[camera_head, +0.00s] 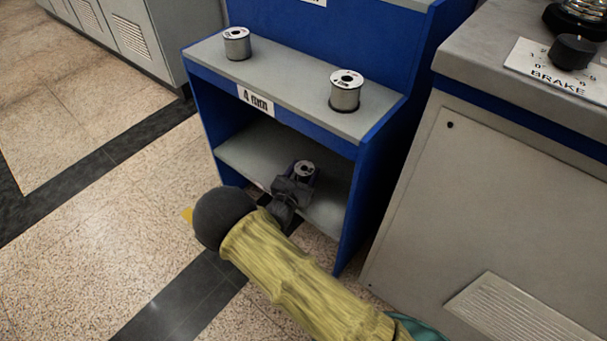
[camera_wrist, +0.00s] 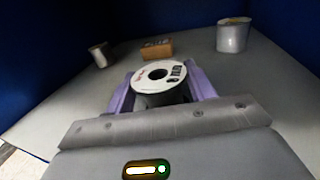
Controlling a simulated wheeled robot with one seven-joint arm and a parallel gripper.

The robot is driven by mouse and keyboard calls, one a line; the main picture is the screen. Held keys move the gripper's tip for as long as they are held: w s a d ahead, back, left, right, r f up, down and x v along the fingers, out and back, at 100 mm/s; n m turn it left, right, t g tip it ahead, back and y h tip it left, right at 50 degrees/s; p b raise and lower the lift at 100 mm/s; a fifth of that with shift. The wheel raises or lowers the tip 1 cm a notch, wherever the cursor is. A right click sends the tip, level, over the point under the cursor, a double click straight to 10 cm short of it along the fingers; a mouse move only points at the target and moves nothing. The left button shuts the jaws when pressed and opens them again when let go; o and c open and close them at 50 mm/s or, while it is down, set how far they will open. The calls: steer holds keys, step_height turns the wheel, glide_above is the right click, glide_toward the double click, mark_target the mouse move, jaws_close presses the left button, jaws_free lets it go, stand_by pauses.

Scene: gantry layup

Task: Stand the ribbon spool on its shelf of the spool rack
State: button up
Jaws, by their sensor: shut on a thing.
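The ribbon spool, with a white top face and a dark side, is between my gripper's purple fingers in the wrist view (camera_wrist: 158,74). It is upright, and its pale top shows in the head view (camera_head: 304,168). My gripper (camera_head: 300,177) is shut on it, inside the lower bay of the blue spool rack (camera_head: 349,217). The spool is over the grey lower shelf (camera_head: 248,152). The wrist view also shows this shelf (camera_wrist: 245,85). The spool's base is hidden, so I cannot tell whether it touches the shelf.
Two silver spools stand on the upper shelf, left (camera_head: 237,44) and right (camera_head: 345,91), above a "4 mm" label (camera_head: 255,100). In the wrist view, a small spool (camera_wrist: 99,55), a brown block (camera_wrist: 157,49) and a pale container (camera_wrist: 233,36) occupy the shelf. A grey cabinet (camera_head: 480,200) stands close at right.

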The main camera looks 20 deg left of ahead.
steer(key=shift+a, duration=0.15)
steer(key=o, duration=1)
steer(key=shift+s+a, duration=0.1)
steer(key=shift+s, duration=0.1)
steer(key=shift+r, duration=0.1)
steer(key=shift+s, duration=0.15)
steer(key=s+p, duration=0.2)
steer(key=s, duration=0.1)
steer(key=s+a+p, duration=0.1)
steer(key=s+p, duration=0.1)
steer(key=s, duration=0.2)
steer(key=s+p, duration=0.2)
steer(key=s, duration=0.2)
steer(key=shift+s+a, duration=0.15)
steer(key=shift+s, duration=0.1)
